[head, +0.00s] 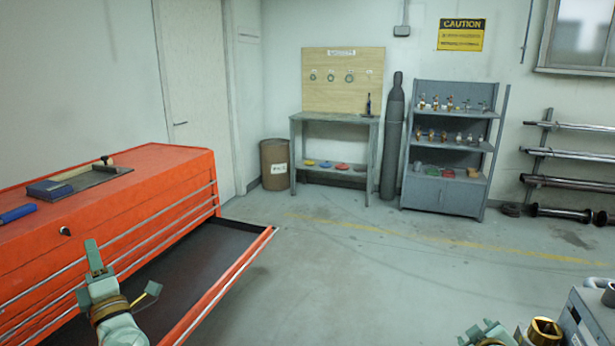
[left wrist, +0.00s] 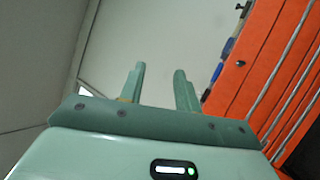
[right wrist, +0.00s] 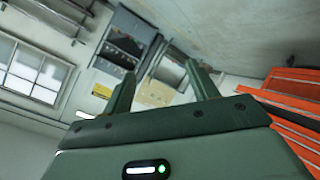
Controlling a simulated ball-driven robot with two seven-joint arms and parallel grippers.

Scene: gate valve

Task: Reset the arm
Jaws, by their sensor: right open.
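My left gripper (head: 122,275) is in front of the red tool chest (head: 120,205), over its pulled-out drawer (head: 205,262) in the head view. Its two fingers stand apart with nothing between them, as the left wrist view (left wrist: 158,85) also shows. My right gripper (head: 485,332) shows only in part at the bottom right of the head view. In the right wrist view (right wrist: 160,88) its fingers are wide apart and empty. The visible part of the drawer looks empty.
A dark tray (head: 85,182) with tools lies on the chest top. A grey machine with a brass fitting (head: 545,331) stands at the bottom right. A workbench (head: 335,118), gas cylinder (head: 392,140) and shelf (head: 447,150) line the back wall. The middle floor is clear.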

